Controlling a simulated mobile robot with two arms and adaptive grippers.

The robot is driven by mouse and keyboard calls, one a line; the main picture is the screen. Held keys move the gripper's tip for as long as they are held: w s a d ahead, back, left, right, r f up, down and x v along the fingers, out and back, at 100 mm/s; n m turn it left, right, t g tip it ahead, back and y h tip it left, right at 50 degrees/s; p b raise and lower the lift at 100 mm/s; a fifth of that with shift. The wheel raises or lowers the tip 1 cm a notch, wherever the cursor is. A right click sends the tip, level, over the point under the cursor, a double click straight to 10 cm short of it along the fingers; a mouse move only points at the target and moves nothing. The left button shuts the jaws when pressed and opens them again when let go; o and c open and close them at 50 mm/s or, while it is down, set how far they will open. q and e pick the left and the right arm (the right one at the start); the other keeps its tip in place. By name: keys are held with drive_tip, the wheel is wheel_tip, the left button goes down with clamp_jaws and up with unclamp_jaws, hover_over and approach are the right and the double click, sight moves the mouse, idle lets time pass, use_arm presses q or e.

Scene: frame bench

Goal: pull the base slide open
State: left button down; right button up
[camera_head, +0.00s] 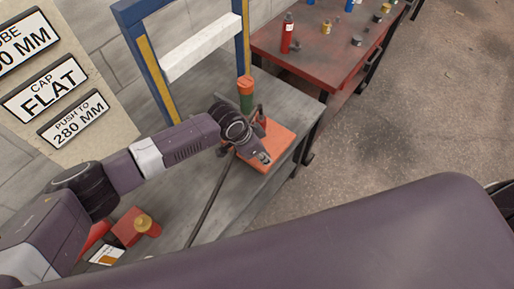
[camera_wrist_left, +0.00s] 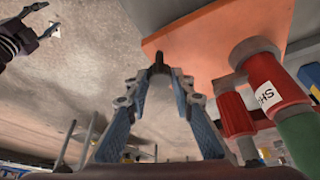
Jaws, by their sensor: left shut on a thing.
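An orange-red base plate (camera_head: 277,143) lies on the grey bench, and it also shows in the wrist view (camera_wrist_left: 215,40). My left gripper (camera_head: 265,159) is at the plate's front edge. In the left wrist view its two fingers (camera_wrist_left: 160,66) come together on a small dark handle (camera_wrist_left: 159,57) at the plate's edge. Most of the handle is hidden between the fingertips. A green cylinder with an orange cap (camera_head: 245,88) stands upright at the plate's back. My right gripper (camera_wrist_left: 42,22) shows at the wrist view's upper left, apart from the plate, its fingers spread and empty.
A blue and yellow frame with a white crossbar (camera_head: 200,48) stands behind the plate. A red table (camera_head: 310,60) with bottles stands at the back. The floor (camera_head: 400,115) to the right is clear.

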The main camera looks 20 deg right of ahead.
use_arm(q)
drive_tip(key=shift+s+d, duration=0.1)
drive_tip(key=shift+s, duration=0.05)
use_arm(e)
drive_tip(key=shift+s, duration=0.1)
use_arm(q)
drive_tip(key=c, duration=1.8)
unclamp_jaws()
drive_tip(key=shift+o, duration=0.7)
use_arm(e)
drive_tip(key=shift+s+a, duration=0.15)
drive_tip(key=shift+a, duration=0.1)
use_arm(q)
drive_tip(key=shift+r, duration=0.25)
drive_tip(key=v, duration=1.1)
drive_tip(key=shift+r, duration=0.25)
use_arm(e)
drive_tip(key=shift+d, duration=0.1)
use_arm(q)
drive_tip(key=shift+s, duration=0.15)
